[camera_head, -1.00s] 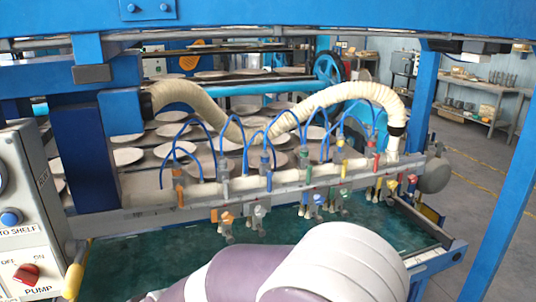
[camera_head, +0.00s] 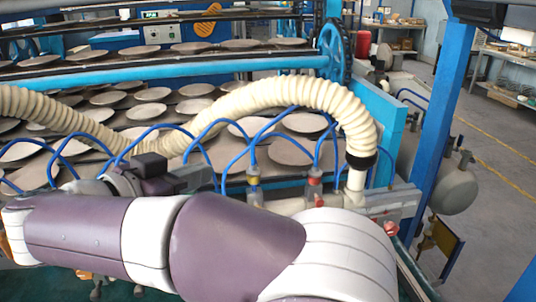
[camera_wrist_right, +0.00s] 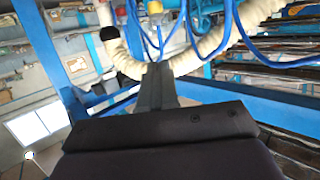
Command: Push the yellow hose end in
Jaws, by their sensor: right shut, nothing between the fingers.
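The yellow hose end (camera_head: 253,181) is a small yellow fitting with a thin blue hose, on the manifold bar (camera_head: 395,200) near its right end. It also shows at the top edge of the right wrist view (camera_wrist_right: 154,7). My right gripper (camera_head: 203,177) is shut and empty, left of the yellow fitting and apart from it in the head view. Its closed fingers (camera_wrist_right: 157,72) point toward the fittings in the right wrist view. My right arm hides much of the bar and its lower valves. My left gripper is not in view.
A red fitting (camera_head: 315,180) sits just right of the yellow one. A thick cream corrugated hose (camera_head: 300,96) arches over the bar, and several thin blue hoses (camera_head: 205,130) loop nearby. Plates (camera_head: 152,94) lie on racks behind. A blue post (camera_head: 445,120) stands at right.

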